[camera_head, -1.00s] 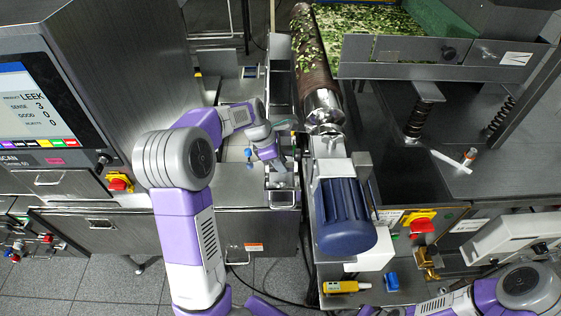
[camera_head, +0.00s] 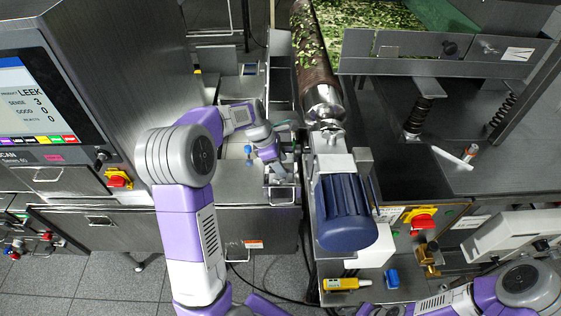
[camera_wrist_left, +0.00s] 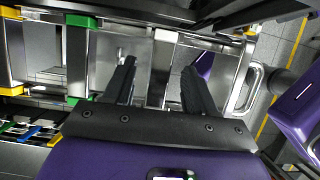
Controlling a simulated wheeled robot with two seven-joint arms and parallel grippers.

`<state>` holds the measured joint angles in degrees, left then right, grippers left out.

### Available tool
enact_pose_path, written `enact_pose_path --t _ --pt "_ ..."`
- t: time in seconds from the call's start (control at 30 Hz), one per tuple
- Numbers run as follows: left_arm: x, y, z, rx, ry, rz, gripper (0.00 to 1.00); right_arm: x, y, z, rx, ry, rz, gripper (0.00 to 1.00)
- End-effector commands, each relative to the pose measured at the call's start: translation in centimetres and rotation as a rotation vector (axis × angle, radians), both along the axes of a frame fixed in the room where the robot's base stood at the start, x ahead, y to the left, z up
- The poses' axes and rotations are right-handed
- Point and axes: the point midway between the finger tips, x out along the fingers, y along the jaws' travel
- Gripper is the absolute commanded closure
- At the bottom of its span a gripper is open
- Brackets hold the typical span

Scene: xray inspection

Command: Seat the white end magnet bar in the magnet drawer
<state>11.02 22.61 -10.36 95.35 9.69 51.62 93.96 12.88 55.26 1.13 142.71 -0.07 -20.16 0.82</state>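The open magnet drawer (camera_head: 282,202) with its looped handle shows at the middle of the head view, and its handle (camera_wrist_left: 256,88) is at the right of the left wrist view. My left gripper (camera_head: 282,172) reaches down over the drawer. In the left wrist view its two black fingers (camera_wrist_left: 160,78) stand well apart, on either side of a pale metal bar (camera_wrist_left: 160,68), which looks like the white end magnet bar. Visible gaps lie between bar and fingers. Whether the bar is fully seated cannot be told. The right gripper is out of frame.
A bar with green ends (camera_wrist_left: 77,55) and one with yellow ends (camera_wrist_left: 12,55) lie left of the fingers. A blue motor (camera_head: 345,215) and roller stand close right of the drawer. The x-ray cabinet (camera_head: 140,70) rises at the left.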

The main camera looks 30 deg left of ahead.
Motion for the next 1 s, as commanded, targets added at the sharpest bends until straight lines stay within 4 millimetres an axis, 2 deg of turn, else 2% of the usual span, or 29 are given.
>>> enact_pose_path --t 0.23,0.5,0.7,1.0 --pt "-0.1 0.2 0.5 0.001 0.0 0.0 0.44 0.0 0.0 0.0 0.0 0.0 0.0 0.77" --pt "-0.9 1.7 4.6 0.001 -0.004 0.001 0.44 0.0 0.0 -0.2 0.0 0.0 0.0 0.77" --pt "-1.4 2.4 6.7 0.0 -0.002 0.0 0.44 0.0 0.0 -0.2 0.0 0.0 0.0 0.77" --pt "-1.6 2.5 7.0 0.0 0.001 0.0 0.44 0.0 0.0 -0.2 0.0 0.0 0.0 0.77"
